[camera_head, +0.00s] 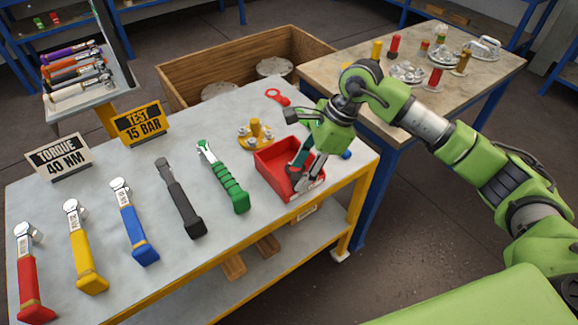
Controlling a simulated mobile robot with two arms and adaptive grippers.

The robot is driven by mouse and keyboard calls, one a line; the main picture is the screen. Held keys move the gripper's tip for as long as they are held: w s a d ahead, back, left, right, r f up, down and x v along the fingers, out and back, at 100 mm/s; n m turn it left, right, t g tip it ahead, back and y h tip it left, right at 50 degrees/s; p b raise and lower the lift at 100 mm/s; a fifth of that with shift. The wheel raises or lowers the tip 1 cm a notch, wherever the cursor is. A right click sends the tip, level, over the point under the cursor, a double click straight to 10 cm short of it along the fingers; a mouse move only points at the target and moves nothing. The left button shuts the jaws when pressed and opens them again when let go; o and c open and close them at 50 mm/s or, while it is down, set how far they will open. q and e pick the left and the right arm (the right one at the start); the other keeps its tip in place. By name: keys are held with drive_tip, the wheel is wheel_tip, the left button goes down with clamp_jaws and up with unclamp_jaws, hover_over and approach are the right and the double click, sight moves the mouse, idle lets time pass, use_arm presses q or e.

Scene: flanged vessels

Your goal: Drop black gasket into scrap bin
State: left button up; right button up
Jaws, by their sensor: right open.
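A small red open bin (271,180), which looks like the scrap bin, stands near the right end of the grey bench. My right gripper (300,177) comes in from the right and points down into the bin. Its fingers are apart and I see nothing held between them. They cover part of the bin's inside. I cannot make out a black gasket; it may be hidden behind the fingers or in the bin. My left gripper is not in view.
Coloured torque wrenches, including a green one (223,178) and a black one (181,198), lie left of the bin. A yellow flanged part (255,134) with bolts sits close behind it. A wooden crate (215,62) and a second table (335,75) stand behind.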

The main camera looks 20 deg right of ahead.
drive_tip(key=v, duration=1.2)
drive_tip(key=shift+a, duration=0.1)
